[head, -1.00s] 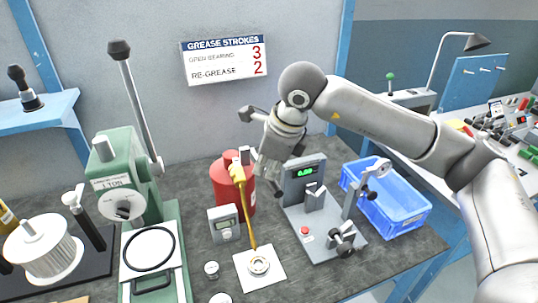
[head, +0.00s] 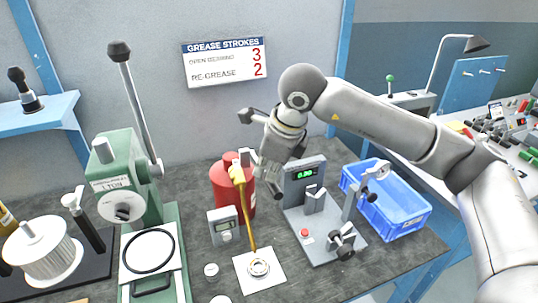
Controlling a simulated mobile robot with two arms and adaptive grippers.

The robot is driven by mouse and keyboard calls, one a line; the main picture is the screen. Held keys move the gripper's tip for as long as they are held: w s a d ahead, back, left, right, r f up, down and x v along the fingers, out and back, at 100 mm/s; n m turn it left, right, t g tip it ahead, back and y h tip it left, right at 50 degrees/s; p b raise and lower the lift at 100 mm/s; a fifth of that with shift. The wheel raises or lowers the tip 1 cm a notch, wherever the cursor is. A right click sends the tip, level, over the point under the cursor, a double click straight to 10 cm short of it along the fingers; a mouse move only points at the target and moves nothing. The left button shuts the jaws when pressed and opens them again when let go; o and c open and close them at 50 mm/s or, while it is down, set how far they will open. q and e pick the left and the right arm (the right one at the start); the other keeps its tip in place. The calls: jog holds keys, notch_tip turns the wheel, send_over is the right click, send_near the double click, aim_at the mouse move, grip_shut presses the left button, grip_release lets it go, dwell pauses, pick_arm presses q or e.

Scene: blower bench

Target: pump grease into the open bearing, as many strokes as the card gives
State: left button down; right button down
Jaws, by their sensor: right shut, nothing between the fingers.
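The strokes card (head: 224,60) on the wall reads "GREASE STROKES", with open bearing 3 and re-grease 2. The open bearing (head: 259,268) is a small ring lying on a white pad at the front of the bench. A red grease canister (head: 230,186) stands behind it, with a yellow head and a thin yellow spout (head: 248,220) running down to the bearing. Whether the spout touches the bearing is hard to tell. My right gripper (head: 266,180) is shut and empty, pointing down just right of the canister's head, partly covering the canister's edge. My left gripper is out of view.
A grey fixture with a green display (head: 305,174) stands right of the gripper, close by. A green arbor press (head: 135,195) stands left, with a small grey meter (head: 223,226) between. Small caps lie near the pad.

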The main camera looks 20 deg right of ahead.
jog(key=w+r+p, duration=0.3)
jog(key=r, duration=0.3)
jog(key=shift+w+r+p, duration=0.15)
jog(key=shift+r+p, duration=0.2)
jog(key=shift+p, duration=0.05)
dwell(0.3)
jog(key=shift+w+a+r+p, duration=0.1)
jog(key=shift+w+r+p, duration=0.25)
jog(key=shift+r+p, duration=0.3)
jog(key=shift+w+d+r+p, duration=0.1)
jog(key=shift+w+r+p, duration=0.3)
jog(key=shift+r, duration=0.45)
jog(key=shift+w+a+r+p, duration=0.1)
jog(key=shift+w+r+p, duration=0.2)
jog(key=shift+r+p, duration=0.35)
jog(key=shift+r, duration=0.1)
dwell(0.6)
jog(key=r+m+p, duration=0.1)
jog(key=m+p, duration=0.1)
jog(key=m, duration=0.4)
jog(key=w+d+r+m+p, duration=0.1)
jog(key=m+p, duration=0.2)
jog(key=m, duration=0.3)
jog(key=w+d+r+m+p, duration=0.1)
jog(key=m+p, duration=0.1)
jog(key=m, duration=0.5)
jog(key=shift+r+h, duration=0.1)
jog(key=shift+h, duration=0.3)
